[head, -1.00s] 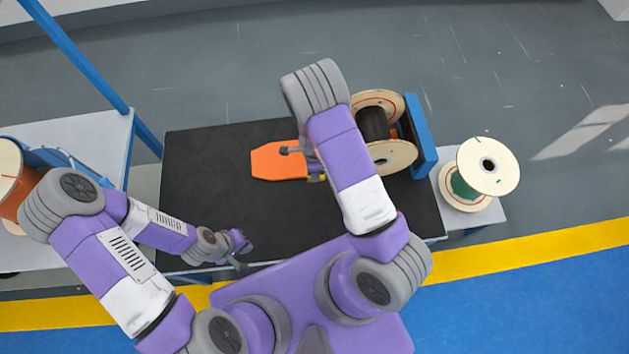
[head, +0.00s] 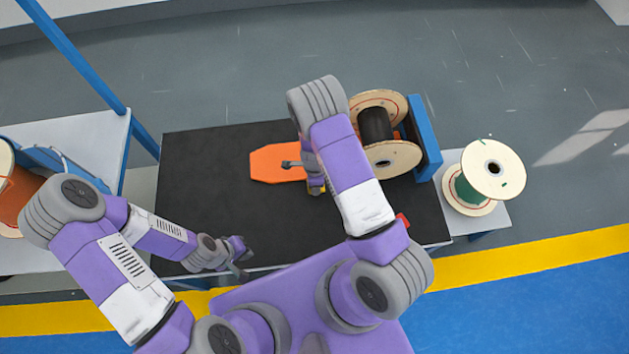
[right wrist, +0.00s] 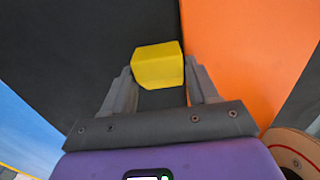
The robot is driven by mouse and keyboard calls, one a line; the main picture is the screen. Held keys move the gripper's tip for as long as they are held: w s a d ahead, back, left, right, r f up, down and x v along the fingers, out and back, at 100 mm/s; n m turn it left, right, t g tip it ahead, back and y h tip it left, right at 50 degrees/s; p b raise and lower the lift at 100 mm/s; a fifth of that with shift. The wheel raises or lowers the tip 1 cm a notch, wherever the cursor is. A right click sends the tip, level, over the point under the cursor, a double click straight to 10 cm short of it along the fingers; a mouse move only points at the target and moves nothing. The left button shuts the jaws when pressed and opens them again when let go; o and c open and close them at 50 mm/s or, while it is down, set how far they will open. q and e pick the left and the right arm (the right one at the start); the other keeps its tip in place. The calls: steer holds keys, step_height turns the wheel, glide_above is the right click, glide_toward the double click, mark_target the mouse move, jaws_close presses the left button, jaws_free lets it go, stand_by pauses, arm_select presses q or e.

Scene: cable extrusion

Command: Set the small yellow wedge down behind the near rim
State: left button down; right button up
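The small yellow wedge (right wrist: 158,66) sits between the fingertips of my right gripper (right wrist: 160,80), which look closed on both its sides in the right wrist view. In the head view a sliver of the yellow wedge (head: 323,189) shows beside my right forearm, which hides most of that gripper. The cable drum with black cable (head: 375,125) lies to the right, its near wooden rim (head: 392,160) facing me. The wedge is left of this rim and a little nearer to me, apart from it. My left gripper (head: 243,256) is empty and looks open, low over the table's near left edge.
An orange board (head: 275,163) lies on the black table (head: 210,200), left of the drum. A blue upright block (head: 425,138) stands right of the drum. A red piece (head: 403,219) shows near the front. A green-cable spool (head: 490,170) stands further right. The table's left side is clear.

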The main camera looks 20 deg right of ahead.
steer(key=shift+o, duration=1.4)
arm_select(q)
steer(key=shift+r, duration=0.1)
arm_select(e)
steer(key=shift+r, duration=0.1)
step_height(320, 180, up, 12)
steer(key=p, duration=0.5)
steer(key=s+a+f+n, duration=0.2)
steer(key=s+f+n, duration=0.2)
steer(key=s+n, duration=0.45)
arm_select(q)
step_height(320, 180, up, 5)
steer(key=shift+f, duration=0.15)
arm_select(e)
steer(key=s+a+n+y, duration=0.4)
steer(key=s+a+n, duration=0.2)
steer(key=n, duration=0.4)
steer(key=shift+s+a+r+t, duration=0.25)
steer(key=shift+a+r, duration=0.2)
steer(key=shift+a, duration=0.25)
